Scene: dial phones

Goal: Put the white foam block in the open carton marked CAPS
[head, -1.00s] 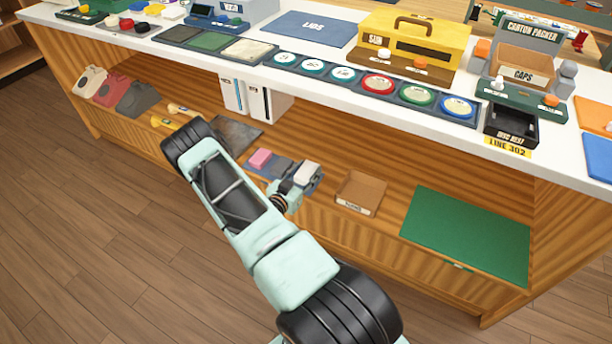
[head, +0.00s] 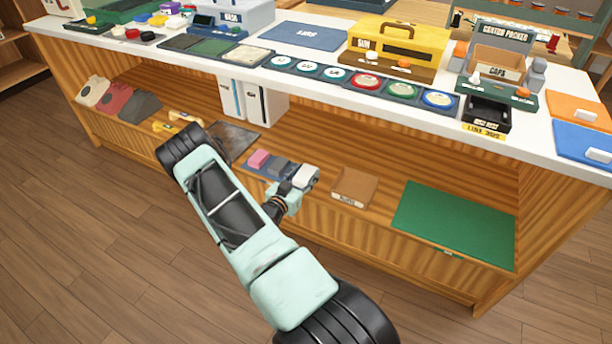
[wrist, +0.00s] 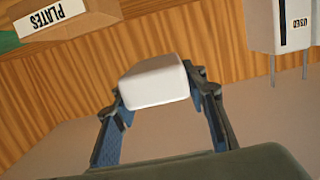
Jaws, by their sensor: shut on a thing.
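The white foam block (head: 306,174) is held in my gripper (head: 300,182) over the lower shelf of the counter. In the wrist view the white block (wrist: 155,84) sits between the two fingertips of my gripper (wrist: 158,92), which are shut on its sides. The open carton marked CAPS (head: 497,71) stands on the counter top at the right, in the green carton packer stand (head: 508,97). It is well above and to the right of my gripper. The carton's inside is only partly visible.
On the lower shelf, a pink block (head: 258,158) and a grey block lie left of my gripper. A brown PLATES box (head: 354,186) and a green mat (head: 455,224) lie to the right. The white counter top (head: 545,147) overhangs the shelf. A black tray (head: 487,113) stands before the carton.

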